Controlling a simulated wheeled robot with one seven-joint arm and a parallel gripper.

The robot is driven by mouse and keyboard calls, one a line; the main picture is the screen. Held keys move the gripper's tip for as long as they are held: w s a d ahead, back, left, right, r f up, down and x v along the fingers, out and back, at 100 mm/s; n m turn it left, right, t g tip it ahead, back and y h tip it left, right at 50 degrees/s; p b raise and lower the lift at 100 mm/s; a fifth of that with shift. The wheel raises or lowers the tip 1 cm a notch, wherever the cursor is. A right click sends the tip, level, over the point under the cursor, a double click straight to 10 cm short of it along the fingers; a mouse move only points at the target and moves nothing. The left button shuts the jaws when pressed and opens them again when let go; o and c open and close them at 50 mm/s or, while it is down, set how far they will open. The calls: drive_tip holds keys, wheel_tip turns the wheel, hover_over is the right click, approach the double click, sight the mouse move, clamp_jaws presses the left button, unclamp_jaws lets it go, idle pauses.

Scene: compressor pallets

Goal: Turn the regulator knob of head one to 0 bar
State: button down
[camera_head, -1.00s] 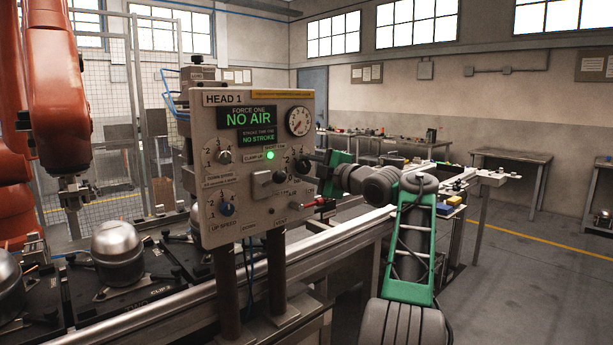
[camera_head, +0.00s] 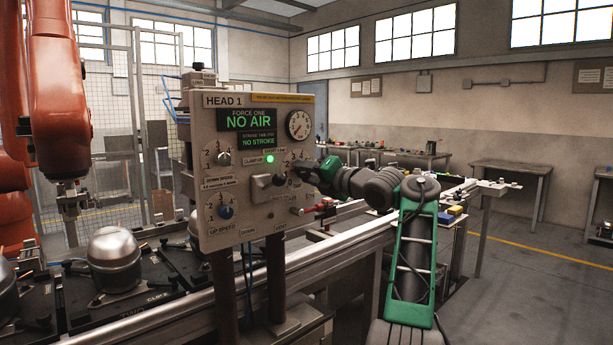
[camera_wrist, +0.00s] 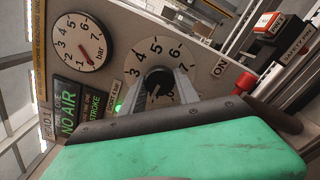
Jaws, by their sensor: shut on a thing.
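The regulator knob (camera_wrist: 158,80) is dark and round, set in a numbered dial on the HEAD 1 panel (camera_head: 240,235). In the wrist view my gripper (camera_wrist: 160,88) has its two grey fingers on either side of the knob, shut on it. In the head view my gripper (camera_head: 294,171) reaches the panel's right side and hides most of that knob. A round white gauge (camera_wrist: 82,47) marked bar has a red needle; I cannot read its exact value. It also shows in the head view (camera_head: 299,125). The green display (camera_head: 248,120) reads NO AIR.
A red part (camera_head: 322,207) sticks out below my gripper. A metal dome (camera_head: 114,259) stands on the pallets at left. An orange robot arm (camera_head: 60,100) hangs above.

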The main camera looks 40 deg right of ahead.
drive_tip(key=n, duration=0.5)
drive_tip(key=shift+f+n, duration=0.15)
drive_tip(key=shift+n, duration=0.15)
drive_tip(key=n, duration=0.4)
drive_tip(key=shift+d+n, duration=0.1)
drive_tip(key=shift+n, duration=0.3)
drive_tip(key=c, duration=0.9)
unclamp_jaws()
